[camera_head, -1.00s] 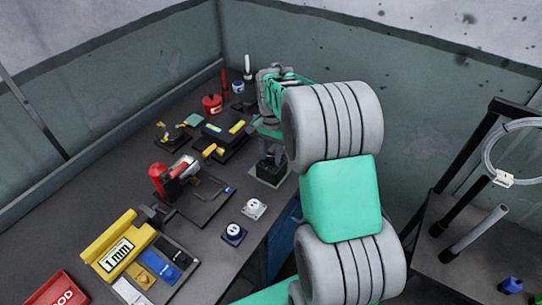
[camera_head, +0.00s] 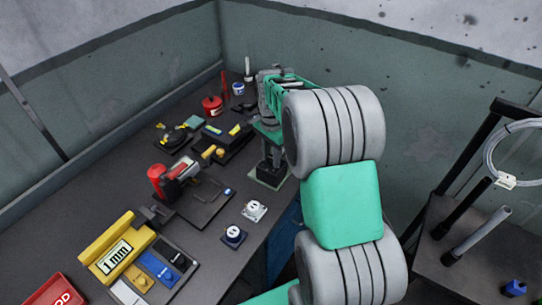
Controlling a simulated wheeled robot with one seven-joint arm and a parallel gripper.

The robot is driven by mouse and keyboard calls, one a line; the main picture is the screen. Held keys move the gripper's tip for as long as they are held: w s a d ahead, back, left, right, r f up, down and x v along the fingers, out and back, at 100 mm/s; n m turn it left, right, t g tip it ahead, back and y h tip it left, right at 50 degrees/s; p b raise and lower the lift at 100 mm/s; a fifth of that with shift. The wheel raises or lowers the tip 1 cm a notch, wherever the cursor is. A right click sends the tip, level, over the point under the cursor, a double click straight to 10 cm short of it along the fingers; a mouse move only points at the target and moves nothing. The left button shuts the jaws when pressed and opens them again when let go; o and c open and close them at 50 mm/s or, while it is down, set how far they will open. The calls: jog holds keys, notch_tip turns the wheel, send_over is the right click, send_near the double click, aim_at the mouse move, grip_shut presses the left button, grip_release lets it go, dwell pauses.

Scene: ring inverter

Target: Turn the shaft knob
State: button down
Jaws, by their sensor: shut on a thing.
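My gripper (camera_head: 271,150) hangs at the end of my arm and points down over a small dark block (camera_head: 268,174) on a pale greenish plate at the right edge of the bench. It is shut on a small part at the top of this block, which seems to be the shaft knob. The knob itself is hidden by the gripper and too small to make out, so its angle cannot be told.
A black unit with yellow parts (camera_head: 228,137) stands left of my gripper. A red cylinder device (camera_head: 160,178), a yellow gauge labelled 1 mm (camera_head: 117,254) and two round-faced sockets (camera_head: 233,235) lie nearer.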

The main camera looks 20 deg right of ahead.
jog(key=c, duration=1)
grip_release()
jog(key=shift+c, duration=0.2)
notch_tip(320, 180, up, 8)
jog(key=shift+f+b, duration=0.1)
jog(key=shift+b, duration=0.6)
